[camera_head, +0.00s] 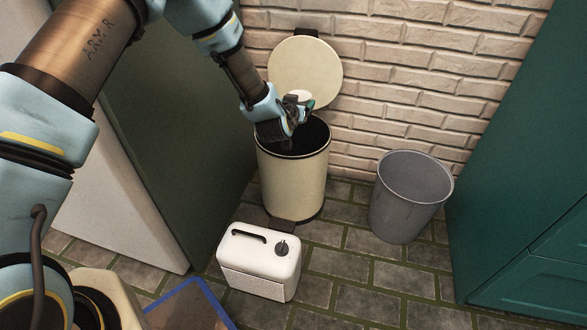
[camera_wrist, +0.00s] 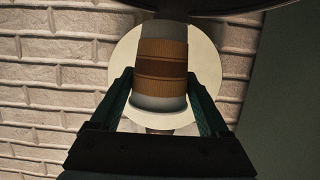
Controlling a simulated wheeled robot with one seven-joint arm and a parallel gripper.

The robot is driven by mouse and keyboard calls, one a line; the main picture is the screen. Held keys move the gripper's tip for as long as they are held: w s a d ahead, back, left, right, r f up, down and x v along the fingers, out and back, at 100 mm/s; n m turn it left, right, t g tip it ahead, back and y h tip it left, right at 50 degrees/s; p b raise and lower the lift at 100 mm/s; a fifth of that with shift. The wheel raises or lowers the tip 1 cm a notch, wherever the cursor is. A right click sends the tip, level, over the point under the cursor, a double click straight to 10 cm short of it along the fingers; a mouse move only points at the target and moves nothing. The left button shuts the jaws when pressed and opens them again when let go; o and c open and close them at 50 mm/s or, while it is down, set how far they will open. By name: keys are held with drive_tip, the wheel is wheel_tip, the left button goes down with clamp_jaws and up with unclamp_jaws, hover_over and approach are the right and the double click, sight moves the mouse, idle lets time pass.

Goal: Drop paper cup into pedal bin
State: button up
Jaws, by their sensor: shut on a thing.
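The paper cup (camera_wrist: 162,62), white with a brown banded sleeve, is held between the two fingers of my gripper (camera_wrist: 162,100) in the wrist view. In the head view my gripper (camera_head: 303,107) is over the mouth of the cream pedal bin (camera_head: 292,185), and only a small white part of the cup (camera_head: 298,96) shows. The bin's round lid (camera_head: 310,65) is raised against the brick wall, and its dark inside is open. The lid also shows behind the cup in the wrist view (camera_wrist: 209,70). My gripper hides part of the bin's rim.
A grey open bucket-like bin (camera_head: 408,200) stands to the right of the pedal bin. A white canister (camera_head: 258,268) with a dark handle stands in front of it. Green cabinets (camera_head: 530,200) are at right, and a dark green panel (camera_head: 180,130) is at left.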

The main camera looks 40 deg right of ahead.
wheel_tip(320, 180, down, 2)
drive_tip(key=shift+f+b, duration=0.2)
drive_tip(key=shift+b, duration=0.35)
drive_tip(key=o, duration=1.2)
drive_tip(key=shift+c, duration=0.2)
drive_tip(key=p+v, duration=0.2)
drive_tip(key=v, duration=0.8)
drive_tip(key=shift+s+a+p, duration=0.2)
drive_tip(key=shift+a+p, duration=0.15)
drive_tip(key=shift+r, duration=0.15)
